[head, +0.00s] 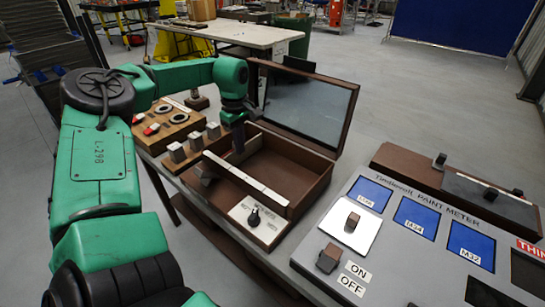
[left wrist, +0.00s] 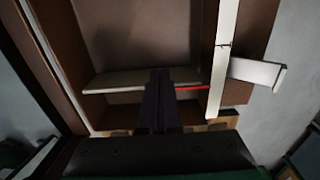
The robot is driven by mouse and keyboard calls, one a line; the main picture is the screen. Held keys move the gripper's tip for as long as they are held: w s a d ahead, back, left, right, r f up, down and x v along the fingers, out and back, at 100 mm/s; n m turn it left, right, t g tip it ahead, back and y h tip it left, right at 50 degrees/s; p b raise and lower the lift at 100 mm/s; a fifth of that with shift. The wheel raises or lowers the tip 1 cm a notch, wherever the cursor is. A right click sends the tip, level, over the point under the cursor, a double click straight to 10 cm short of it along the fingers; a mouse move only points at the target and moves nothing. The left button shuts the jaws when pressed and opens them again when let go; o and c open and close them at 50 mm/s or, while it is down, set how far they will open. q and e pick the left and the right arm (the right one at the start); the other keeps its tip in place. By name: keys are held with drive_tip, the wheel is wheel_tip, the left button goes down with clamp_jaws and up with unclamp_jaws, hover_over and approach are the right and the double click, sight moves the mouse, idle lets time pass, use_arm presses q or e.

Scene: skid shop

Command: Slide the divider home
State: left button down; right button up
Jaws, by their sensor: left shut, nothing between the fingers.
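The wooden box (head: 310,187) stands on the bench with its glass lid open. A pale strip (head: 245,179) runs along the top of its front wall; it also shows in the left wrist view (left wrist: 227,30). The pale divider (left wrist: 110,82) lies across the inside in that view, and its end (left wrist: 258,72) sticks out past the front wall. In the head view a grey end (head: 207,172) shows there. A red line (left wrist: 192,87) shows inside, near the wall. My left gripper (head: 238,148) is shut and empty over the box; its fingers (left wrist: 160,78) hide part of the divider. Contact is unclear.
A wooden block with metal pieces (head: 178,150) stands left of the box. A panel with a black knob (head: 254,217) is at its front. A grey paint meter (head: 400,235) stands at the right. The open lid (head: 305,103) rises behind the box.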

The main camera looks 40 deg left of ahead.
use_arm(q)
drive_tip(key=shift+a, duration=0.75)
drive_tip(key=shift+d, duration=0.4)
drive_tip(key=shift+r, duration=0.2)
wheel_tip(320, 180, up, 8)
drive_tip(key=p, duration=0.6)
drive_tip(key=shift+f, duration=0.2)
